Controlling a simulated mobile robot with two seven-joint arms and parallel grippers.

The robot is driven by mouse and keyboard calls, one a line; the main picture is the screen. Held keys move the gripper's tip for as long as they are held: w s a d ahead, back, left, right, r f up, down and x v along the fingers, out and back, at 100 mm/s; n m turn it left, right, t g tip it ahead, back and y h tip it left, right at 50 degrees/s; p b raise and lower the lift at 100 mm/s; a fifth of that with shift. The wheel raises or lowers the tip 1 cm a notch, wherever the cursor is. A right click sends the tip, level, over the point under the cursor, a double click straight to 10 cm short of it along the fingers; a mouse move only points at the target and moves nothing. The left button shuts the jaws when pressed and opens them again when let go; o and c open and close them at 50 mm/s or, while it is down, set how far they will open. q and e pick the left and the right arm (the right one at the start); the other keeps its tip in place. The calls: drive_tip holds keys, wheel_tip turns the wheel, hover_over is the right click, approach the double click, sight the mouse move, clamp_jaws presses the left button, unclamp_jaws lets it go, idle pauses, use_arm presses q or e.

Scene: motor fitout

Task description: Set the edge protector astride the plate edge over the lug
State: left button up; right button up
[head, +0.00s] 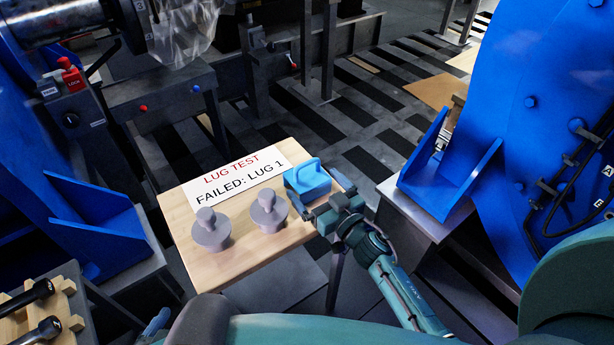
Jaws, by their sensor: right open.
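The blue block with a raised handle, which looks like the edge protector (307,180), sits on the right side of a small wooden-topped table (240,262). My right gripper (328,205) is open at its near right side, very close to it. I cannot tell whether they touch. A large blue plate (530,140) with bolts stands at the right. A blue bracket with upright triangular plates (430,165) juts from its lower left. I cannot tell which edge or lug the task means. My left gripper is not seen.
Two grey knobbed pieces (268,212) stand on the table beside a white sign (240,176) reading "LUG TEST FAILED: LUG 1". A wooden rack (72,305) with dark tools is at lower left. A grey step (415,212) lies under the bracket. Striped floor behind is partly clear.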

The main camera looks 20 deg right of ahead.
drive_tip(key=shift+w+a, duration=0.2)
drive_tip(key=shift+w, duration=0.45)
drive_tip(key=shift+c, duration=0.4)
drive_tip(key=c, duration=0.9)
drive_tip(key=shift+o, duration=0.2)
